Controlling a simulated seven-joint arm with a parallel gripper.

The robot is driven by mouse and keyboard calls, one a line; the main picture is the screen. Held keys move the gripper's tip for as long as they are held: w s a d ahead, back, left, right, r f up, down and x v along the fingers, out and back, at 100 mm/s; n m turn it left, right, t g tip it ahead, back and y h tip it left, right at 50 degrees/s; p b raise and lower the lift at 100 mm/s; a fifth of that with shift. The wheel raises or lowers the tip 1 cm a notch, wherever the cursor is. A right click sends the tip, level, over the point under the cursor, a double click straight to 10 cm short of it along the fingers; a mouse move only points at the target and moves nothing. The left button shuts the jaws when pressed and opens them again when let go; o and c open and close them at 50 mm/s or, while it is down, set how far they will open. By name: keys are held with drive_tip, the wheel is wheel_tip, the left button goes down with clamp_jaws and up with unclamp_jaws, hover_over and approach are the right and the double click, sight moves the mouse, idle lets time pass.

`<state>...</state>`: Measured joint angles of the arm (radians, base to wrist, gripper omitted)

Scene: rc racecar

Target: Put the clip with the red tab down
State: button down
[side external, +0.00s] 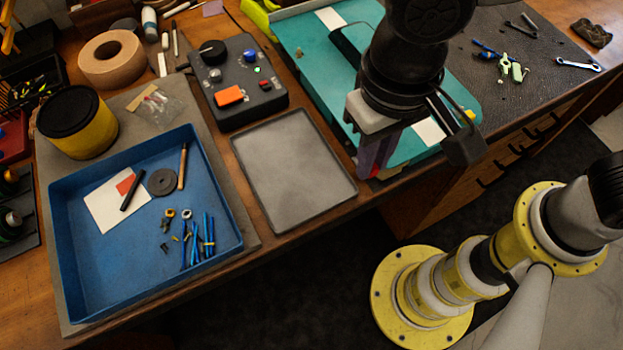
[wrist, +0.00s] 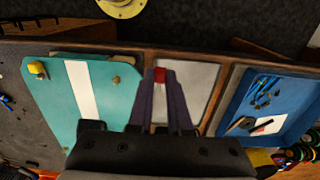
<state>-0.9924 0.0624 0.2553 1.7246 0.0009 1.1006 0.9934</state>
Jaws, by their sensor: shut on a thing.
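My gripper (side external: 376,160) is shut on the clip with the red tab, at the front of the bench beside the teal board (side external: 315,60). In the wrist view, the red tab (wrist: 160,75) shows between the fingertips of my gripper (wrist: 162,82); the rest of the clip is hidden by the fingers. The grey tray (side external: 295,170) lies flat and empty, left of my gripper. It also shows in the wrist view (wrist: 200,85), behind and right of the fingers. I cannot tell my gripper's exact height above the bench.
A blue tray (side external: 90,270) with pens, a card and small hardware stands left. A black control box (side external: 245,95) sits behind the grey tray. A yellow clip (wrist: 36,68) is on the teal board's corner. Tools lie on the dark mat (side external: 480,35). The bench edge is close.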

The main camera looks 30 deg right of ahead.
hover_over(310, 201)
drive_tip(key=f, duration=0.6)
drive_tip(key=shift+s+d+f, duration=0.15)
drive_tip(key=shift+d+f, duration=0.15)
drive_tip(key=shift+a+f, duration=0.15)
drive_tip(key=shift+f, duration=0.8)
drive_tip(key=shift+a+f, duration=0.1)
drive_tip(key=shift+f, duration=0.8)
drive_tip(key=shift+f, duration=0.1)
drive_tip(key=c, duration=0.8)
unclamp_jaws()
drive_tip(key=shift+c, duration=0.2)
wheel_tip(310, 201, up, 12)
drive_tip(key=shift+w, duration=0.2)
